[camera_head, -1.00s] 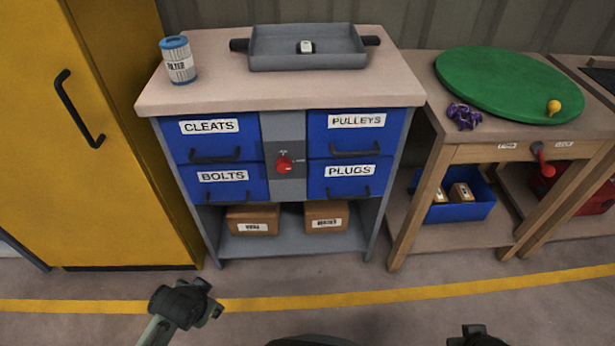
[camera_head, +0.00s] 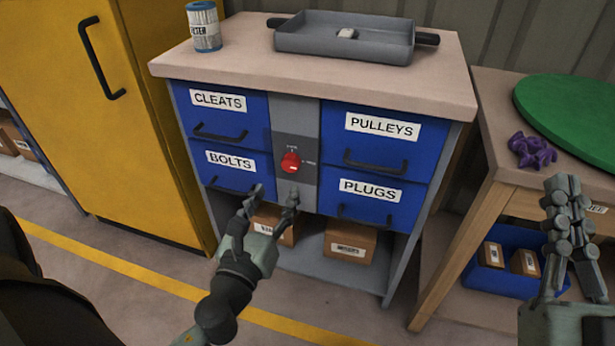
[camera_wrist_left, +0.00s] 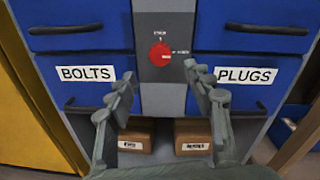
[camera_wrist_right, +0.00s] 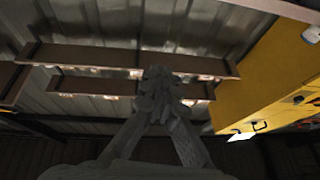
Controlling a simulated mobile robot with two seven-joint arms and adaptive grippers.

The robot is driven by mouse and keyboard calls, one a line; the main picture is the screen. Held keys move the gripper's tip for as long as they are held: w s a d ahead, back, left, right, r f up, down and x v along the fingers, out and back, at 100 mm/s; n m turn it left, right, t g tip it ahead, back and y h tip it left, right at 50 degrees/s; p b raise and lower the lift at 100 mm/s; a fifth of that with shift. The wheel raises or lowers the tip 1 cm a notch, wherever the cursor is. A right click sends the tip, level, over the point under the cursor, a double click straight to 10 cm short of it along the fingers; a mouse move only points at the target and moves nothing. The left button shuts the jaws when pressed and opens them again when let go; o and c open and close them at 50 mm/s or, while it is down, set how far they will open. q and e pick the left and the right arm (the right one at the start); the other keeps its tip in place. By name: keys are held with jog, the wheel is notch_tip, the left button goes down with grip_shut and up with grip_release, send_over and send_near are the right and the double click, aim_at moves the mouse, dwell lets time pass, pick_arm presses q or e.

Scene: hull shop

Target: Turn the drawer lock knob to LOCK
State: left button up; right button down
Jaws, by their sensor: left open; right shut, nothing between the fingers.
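The red drawer lock knob (camera_head: 290,162) sits on the grey panel (camera_head: 297,118) between the blue drawers. Small lettering stands above it and to its right, too small to read surely. I cannot tell which mark the knob points to. In the left wrist view the knob (camera_wrist_left: 160,54) lies ahead, just beyond and between the fingertips. My left gripper (camera_head: 274,194) is open, just below and in front of the knob, not touching it. My right gripper (camera_head: 563,186) is shut and empty, raised at the right; it also shows in the right wrist view (camera_wrist_right: 155,76).
Drawers labelled CLEATS, BOLTS, PULLEYS and PLUGS (camera_head: 368,191) have dark protruding handles. A grey tray (camera_head: 340,45) and a filter can (camera_head: 204,28) stand on top. Boxes (camera_head: 350,240) sit on the lower shelf. A yellow cabinet (camera_head: 150,140) stands left, a wooden table (camera_head: 487,110) right.

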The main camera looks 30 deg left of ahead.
aim_at(289, 166)
pick_arm(q)
jog(key=p+x, duration=0.1)
jog(key=x, duration=0.5)
jog(key=shift+w+a+r+p, duration=0.1)
jog(key=shift+w+p, duration=0.2)
jog(key=shift+w+a, duration=0.15)
jog(key=shift+w, duration=0.4)
pick_arm(e)
jog(key=shift+w+d+f+g+h, duration=0.1)
jog(key=shift+w+f+g+h, duration=0.15)
jog(key=shift+f+g, duration=0.55)
jog(key=shift+w+d+f+g+h, duration=0.15)
jog(key=shift+w+f+g, duration=0.2)
jog(key=shift+f, duration=0.75)
jog(key=shift+w+d+f+g+h, duration=0.1)
jog(key=shift+w+f+g+h, duration=0.15)
jog(key=shift+f+g, duration=0.55)
jog(key=shift+f, duration=0.15)
pick_arm(q)
jog(key=c, duration=1.2)
